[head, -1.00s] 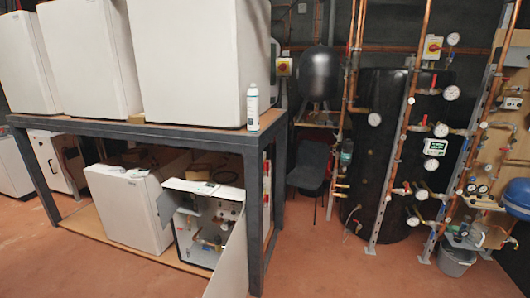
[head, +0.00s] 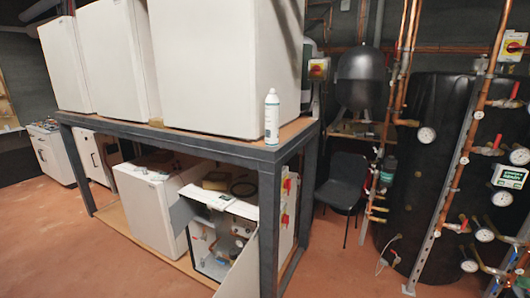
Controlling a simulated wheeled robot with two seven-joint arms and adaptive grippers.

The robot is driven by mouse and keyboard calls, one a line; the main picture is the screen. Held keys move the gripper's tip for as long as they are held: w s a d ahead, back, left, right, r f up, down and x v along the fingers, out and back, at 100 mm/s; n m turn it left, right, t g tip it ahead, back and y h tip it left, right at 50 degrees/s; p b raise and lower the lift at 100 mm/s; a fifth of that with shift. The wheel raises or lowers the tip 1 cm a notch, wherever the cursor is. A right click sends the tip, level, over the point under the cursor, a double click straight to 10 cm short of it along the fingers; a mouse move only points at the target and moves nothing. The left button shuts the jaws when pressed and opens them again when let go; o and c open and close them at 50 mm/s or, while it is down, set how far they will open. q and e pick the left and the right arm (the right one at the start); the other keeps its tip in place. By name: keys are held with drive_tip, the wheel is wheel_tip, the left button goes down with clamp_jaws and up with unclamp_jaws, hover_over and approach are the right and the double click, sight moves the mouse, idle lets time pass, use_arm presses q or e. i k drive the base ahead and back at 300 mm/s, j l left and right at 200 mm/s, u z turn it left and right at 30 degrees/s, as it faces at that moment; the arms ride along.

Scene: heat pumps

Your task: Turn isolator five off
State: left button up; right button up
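Several rotary isolators with red knobs are in the head view. One isolator (head: 318,69) with a yellow plate is on the wall just right of the large white units. Another isolator (head: 515,44) is at the top right beside copper pipes. An upper red-knobbed isolator (head: 286,186) and a lower one (head: 285,219) sit on a white panel under the bench's right end, partly hidden by the bench leg. I cannot read any number, so I cannot tell which is isolator five. Neither of my grippers is in view.
A dark metal bench (head: 170,140) carries large white units and a spray bottle (head: 271,117). Beneath it stands an opened white unit (head: 220,235). A dark chair (head: 341,185) and a black tank (head: 435,170) stand to the right. Red floor (head: 340,270) is clear in front.

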sight(286, 218)
drive_tip(key=i+l+u, duration=0.35)
drive_tip(key=l, duration=0.35)
drive_tip(key=i+l+u, duration=0.35)
drive_tip(key=l, duration=0.45)
drive_tip(key=i+l+u, duration=0.3)
drive_tip(key=l, duration=0.55)
drive_tip(key=l+u, duration=0.35)
drive_tip(key=l, duration=0.55)
drive_tip(key=l+u, duration=0.35)
drive_tip(key=l, duration=0.6)
drive_tip(key=i, duration=0.05)
